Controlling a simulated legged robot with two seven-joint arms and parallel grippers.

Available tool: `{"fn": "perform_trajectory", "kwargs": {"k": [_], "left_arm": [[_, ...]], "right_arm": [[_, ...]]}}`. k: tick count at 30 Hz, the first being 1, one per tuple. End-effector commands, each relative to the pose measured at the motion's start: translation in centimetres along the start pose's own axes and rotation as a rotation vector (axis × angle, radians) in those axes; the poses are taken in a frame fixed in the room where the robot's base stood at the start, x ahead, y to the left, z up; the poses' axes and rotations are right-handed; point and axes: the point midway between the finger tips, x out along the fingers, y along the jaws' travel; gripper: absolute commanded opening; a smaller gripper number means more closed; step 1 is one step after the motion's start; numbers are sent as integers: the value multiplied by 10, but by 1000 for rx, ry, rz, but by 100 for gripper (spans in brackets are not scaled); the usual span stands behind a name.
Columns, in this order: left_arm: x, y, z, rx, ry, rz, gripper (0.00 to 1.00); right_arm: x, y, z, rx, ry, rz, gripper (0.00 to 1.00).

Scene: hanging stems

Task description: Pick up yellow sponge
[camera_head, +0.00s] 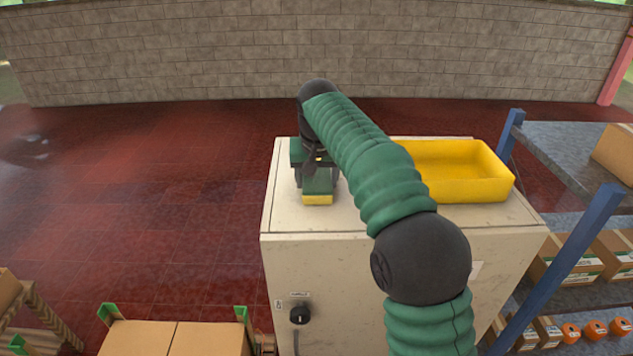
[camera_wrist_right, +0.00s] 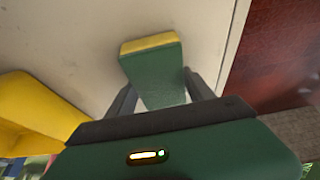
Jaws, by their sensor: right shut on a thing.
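The yellow sponge (camera_head: 318,199) has a green top and a yellow underside. It is on or just above the pale cabinet top, left of the yellow bin; I cannot tell if it touches the surface. My right gripper (camera_head: 316,180) is over it, partly hidden by my arm. In the right wrist view the sponge (camera_wrist_right: 152,70) sits between the two dark fingers of my right gripper (camera_wrist_right: 160,95), which are shut on its sides. Its far end with the yellow layer sticks out past the fingertips. My left gripper is not in view.
The yellow bin (camera_head: 460,170) stands on the cabinet (camera_head: 340,222) to the right, partly behind my arm. A shelf with blue posts (camera_head: 565,265) and boxes is at the right. Cardboard boxes (camera_head: 175,338) are at the lower left. The red floor at left is open.

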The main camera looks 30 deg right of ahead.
Motion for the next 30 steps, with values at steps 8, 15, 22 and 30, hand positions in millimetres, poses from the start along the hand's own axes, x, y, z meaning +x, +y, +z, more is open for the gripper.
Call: {"fn": "perform_trajectory", "kwargs": {"k": [8, 15, 22, 30], "left_arm": [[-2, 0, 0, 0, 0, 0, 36], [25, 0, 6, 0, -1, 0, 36], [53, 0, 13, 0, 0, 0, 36], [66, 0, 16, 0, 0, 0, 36]], "right_arm": [[-23, 0, -10, 1, 2, -1, 16], [-45, 4, 22, -2, 4, -2, 16], [-76, 11, 81, -1, 6, -2, 16], [-102, 16, 123, 0, 2, -1, 16]]}}
